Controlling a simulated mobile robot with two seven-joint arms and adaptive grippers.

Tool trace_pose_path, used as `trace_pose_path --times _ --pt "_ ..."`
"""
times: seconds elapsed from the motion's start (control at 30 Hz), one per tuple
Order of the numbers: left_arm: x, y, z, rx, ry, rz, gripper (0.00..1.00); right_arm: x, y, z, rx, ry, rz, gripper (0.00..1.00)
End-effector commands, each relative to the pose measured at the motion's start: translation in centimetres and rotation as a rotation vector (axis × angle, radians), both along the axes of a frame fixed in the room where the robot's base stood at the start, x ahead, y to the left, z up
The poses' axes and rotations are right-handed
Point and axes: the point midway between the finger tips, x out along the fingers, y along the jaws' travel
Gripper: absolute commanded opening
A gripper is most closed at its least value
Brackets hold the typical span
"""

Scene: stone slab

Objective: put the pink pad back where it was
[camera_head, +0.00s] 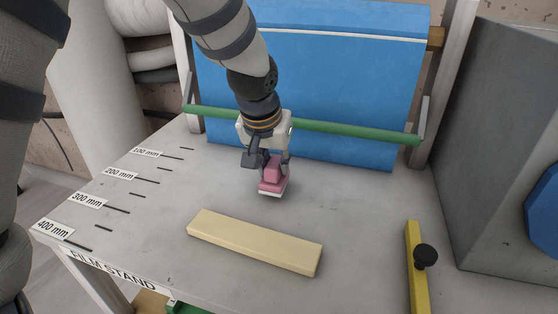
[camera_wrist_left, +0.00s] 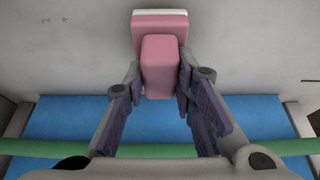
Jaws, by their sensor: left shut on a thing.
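The pink pad (camera_head: 271,187) has a raised pink block as its grip and a white underside layer. My left gripper (camera_head: 274,167) is shut on that raised block, with a finger on each side of it, over the grey slab (camera_head: 180,190). In the left wrist view the pad (camera_wrist_left: 161,22) sits between the fingers of the gripper (camera_wrist_left: 160,85). I cannot tell whether the pad's white underside touches the slab or is just above it. My right gripper is not in view.
A cream bar (camera_head: 254,242) lies in front of the pad. A green rod (camera_head: 345,131) and a blue sheet (camera_head: 310,80) stand behind. A yellow strip (camera_head: 416,280) with a black knob (camera_head: 425,256) is at right, near a grey box (camera_head: 495,150). The slab's left part is clear.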

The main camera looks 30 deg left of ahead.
Motion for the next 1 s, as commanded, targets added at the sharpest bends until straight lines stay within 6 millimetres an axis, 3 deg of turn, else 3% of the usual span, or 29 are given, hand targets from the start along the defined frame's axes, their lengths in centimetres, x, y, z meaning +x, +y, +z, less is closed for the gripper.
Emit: trace_pose_path --times 0.1,0.43,0.47,0.53,0.83,1.0 --pt "-0.2 0.1 -1.5 0.002 0.004 -0.001 0.0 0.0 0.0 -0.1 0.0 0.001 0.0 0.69" --pt "-0.1 0.0 -1.8 0.001 0.001 -0.001 0.0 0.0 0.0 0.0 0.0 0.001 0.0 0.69" --pt "-0.1 0.0 -1.7 0.001 0.001 -0.001 0.31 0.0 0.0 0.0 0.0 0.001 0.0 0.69" --pt "-0.1 0.0 -1.7 0.001 0.001 -0.001 0.45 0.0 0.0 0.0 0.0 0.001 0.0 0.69" --pt "-0.1 0.0 -1.5 0.001 0.0 -0.001 0.45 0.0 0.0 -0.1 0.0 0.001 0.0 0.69" --pt "0.0 -0.2 1.5 -0.001 -0.005 -0.001 0.45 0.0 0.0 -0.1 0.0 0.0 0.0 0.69"
